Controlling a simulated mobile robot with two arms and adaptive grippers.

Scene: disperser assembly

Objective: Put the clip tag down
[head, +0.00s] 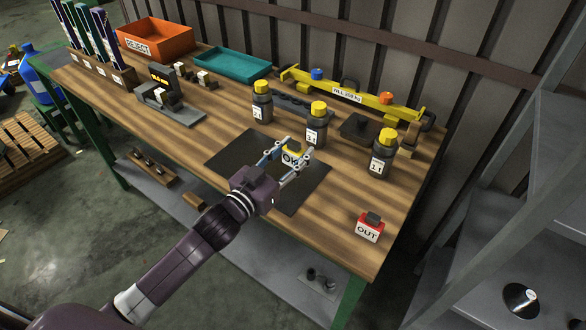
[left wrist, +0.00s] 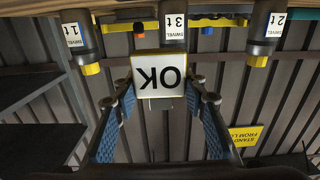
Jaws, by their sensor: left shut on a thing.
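The clip tag (head: 291,157) is a white plate marked OK with a yellow edge. My left gripper (head: 290,163) is shut on it, over the black mat (head: 231,158) on the workbench. In the left wrist view the tag (left wrist: 159,75) sits between the two fingertips (left wrist: 160,95) with its OK upside down. I cannot tell whether the tag touches the mat. My right gripper is not in view.
Behind the mat stand dark swivels with yellow tops, labelled 2t (head: 262,103), 3t (head: 316,128) and 1t (head: 381,157). A red and white OUT block (head: 370,230) is at the front right. A yellow lifting beam (head: 350,94), teal tray (head: 232,65) and orange REJECT bin (head: 153,40) lie further back.

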